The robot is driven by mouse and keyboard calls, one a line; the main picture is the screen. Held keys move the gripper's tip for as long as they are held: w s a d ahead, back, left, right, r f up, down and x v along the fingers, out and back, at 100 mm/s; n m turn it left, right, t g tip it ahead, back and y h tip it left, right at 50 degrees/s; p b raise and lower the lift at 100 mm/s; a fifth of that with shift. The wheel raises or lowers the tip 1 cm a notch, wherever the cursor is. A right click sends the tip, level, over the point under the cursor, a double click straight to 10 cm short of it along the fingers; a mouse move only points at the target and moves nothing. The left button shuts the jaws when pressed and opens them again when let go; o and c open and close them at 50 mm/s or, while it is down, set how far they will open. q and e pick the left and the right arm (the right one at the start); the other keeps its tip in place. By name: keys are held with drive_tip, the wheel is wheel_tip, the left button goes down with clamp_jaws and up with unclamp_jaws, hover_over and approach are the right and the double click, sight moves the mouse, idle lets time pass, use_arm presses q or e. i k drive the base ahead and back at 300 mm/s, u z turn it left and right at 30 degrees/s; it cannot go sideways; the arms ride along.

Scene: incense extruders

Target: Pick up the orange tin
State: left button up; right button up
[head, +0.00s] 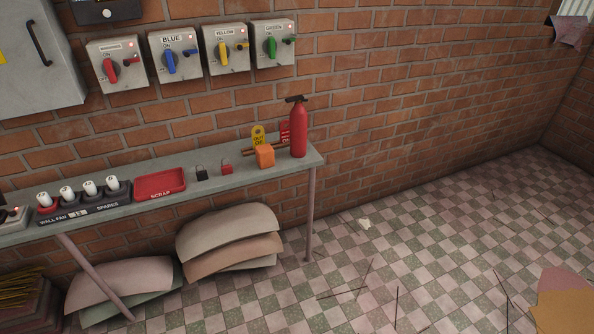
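A small orange block-shaped object (265,155) stands near the right end of the grey wall shelf, just left of the red fire extinguisher. It is the only small orange item on the shelf; whether it is a tin is too small to tell. Neither of my grippers shows in the head view.
The red fire extinguisher (299,130) and a yellow tag (258,135) stand close to the orange object. A red scrap tray (160,184) and small black and red padlock-like items lie farther left on the shelf (235,173). The tiled floor (420,240) is mostly open.

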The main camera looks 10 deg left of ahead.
sight(265, 153)
drive_tip(key=z, duration=0.6)
drive_tip(key=i, duration=0.55)
drive_tip(key=z, duration=0.55)
drive_tip(key=i, duration=0.9)
drive_tip(key=u, duration=0.9)
drive_tip(key=i, duration=0.6)
drive_tip(key=u, duration=0.75)
